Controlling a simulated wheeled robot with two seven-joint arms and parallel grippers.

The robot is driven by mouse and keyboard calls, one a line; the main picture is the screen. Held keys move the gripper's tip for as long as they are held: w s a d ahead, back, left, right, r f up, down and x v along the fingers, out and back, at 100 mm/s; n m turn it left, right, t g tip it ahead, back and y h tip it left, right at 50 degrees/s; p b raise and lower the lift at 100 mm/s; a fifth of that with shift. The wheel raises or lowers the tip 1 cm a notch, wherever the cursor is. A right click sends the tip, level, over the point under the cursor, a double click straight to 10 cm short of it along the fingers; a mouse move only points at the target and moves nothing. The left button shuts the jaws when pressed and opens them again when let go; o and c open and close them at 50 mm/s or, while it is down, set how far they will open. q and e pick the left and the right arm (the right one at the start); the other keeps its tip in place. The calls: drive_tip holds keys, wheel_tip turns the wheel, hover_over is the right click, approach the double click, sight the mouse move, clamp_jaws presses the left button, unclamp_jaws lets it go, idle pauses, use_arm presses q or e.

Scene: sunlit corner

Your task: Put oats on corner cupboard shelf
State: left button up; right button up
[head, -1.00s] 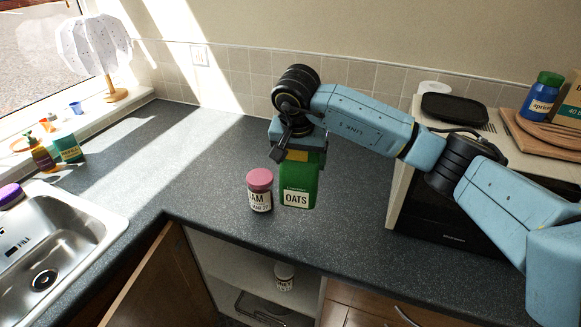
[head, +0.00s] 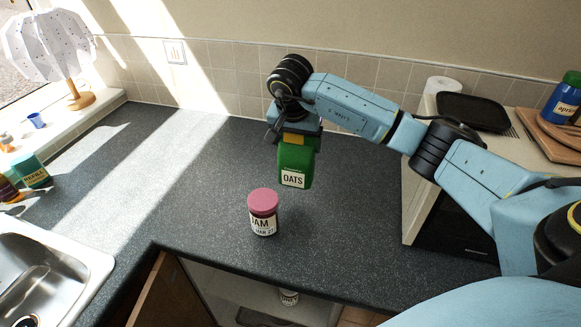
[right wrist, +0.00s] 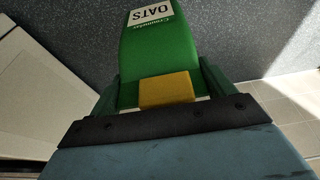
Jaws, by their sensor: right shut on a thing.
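The green oats packet (head: 293,164) with a white "OATS" label is held by my right gripper (head: 297,135), which is shut on its top. The packet hangs roughly upright above the counter, behind and right of the jam jar. In the right wrist view the oats packet (right wrist: 158,45) sits between the fingers, with a yellow patch near the jaws. The corner cupboard is open below the counter corner, and its white shelf (head: 235,286) shows in part; the counter edge hides the rest. My left gripper is not in view.
A jam jar (head: 263,212) with a pink lid stands on the dark counter (head: 200,200) near its front edge. A jar (head: 288,297) stands inside the cupboard. The open wooden door (head: 158,294) is at the cupboard's left. A sink (head: 45,265) is at left, a microwave (head: 445,215) at right.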

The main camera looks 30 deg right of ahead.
sight(297, 164)
drive_tip(key=f, duration=0.3)
drive_tip(key=shift+s+f, duration=0.1)
drive_tip(key=shift+s, duration=0.15)
wheel_tip(297, 164, down, 3)
drive_tip(key=shift+f+p, duration=0.1)
drive_tip(key=shift+p, duration=0.3)
drive_tip(key=shift+f, duration=0.25)
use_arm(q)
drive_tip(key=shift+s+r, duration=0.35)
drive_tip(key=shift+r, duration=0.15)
use_arm(e)
drive_tip(key=shift+w, duration=0.1)
drive_tip(key=shift+f, duration=0.15)
drive_tip(key=o, duration=1.4)
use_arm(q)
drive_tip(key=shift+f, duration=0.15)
